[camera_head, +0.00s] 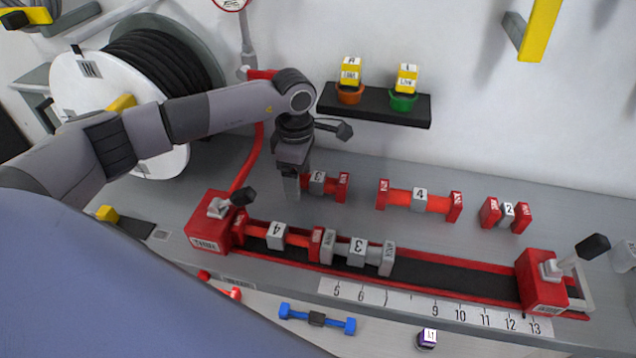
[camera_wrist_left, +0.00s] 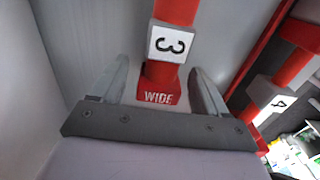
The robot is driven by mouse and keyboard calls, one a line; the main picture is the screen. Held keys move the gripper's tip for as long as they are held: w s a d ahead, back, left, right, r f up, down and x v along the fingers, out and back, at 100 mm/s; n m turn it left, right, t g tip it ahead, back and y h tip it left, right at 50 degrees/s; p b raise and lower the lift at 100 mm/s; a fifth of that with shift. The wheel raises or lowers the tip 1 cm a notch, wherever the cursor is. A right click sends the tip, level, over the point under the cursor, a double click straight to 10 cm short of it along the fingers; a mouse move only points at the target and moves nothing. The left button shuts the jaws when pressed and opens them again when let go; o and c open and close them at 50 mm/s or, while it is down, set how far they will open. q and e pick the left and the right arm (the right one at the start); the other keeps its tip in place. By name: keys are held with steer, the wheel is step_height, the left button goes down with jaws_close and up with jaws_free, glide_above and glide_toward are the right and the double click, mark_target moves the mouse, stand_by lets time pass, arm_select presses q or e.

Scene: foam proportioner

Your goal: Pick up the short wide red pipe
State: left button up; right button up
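A red pipe numbered 3 (camera_head: 317,183) lies on the grey bench beside my left gripper. It also shows in the left wrist view (camera_wrist_left: 158,85), where its near red end reads WIDE. My left gripper (camera_head: 292,192) points down at this pipe's left end. In the wrist view its two fingers are apart, one on each side of the WIDE end, with gaps between. The gripper hides part of the pipe's left end in the head view. A longer red pipe numbered 4 (camera_head: 400,197) and a shorter red one numbered 2 (camera_head: 519,220) lie farther right. My right gripper is out of view.
A red-ended black track (camera_head: 450,278) in front holds an orange-red pipe numbered 4 (camera_head: 298,240) and a grey pipe numbered 3 (camera_head: 372,254). A black shelf (camera_head: 374,113) with two capped items is on the wall behind. A hose reel (camera_head: 75,90) stands left.

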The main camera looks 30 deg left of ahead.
arm_select(q)
steer(key=c, duration=1)
steer(key=shift+r, duration=0.2)
step_height(320, 180, up, 20)
steer(key=shift+d+f+p, duration=0.15)
steer(key=shift+p, duration=0.4)
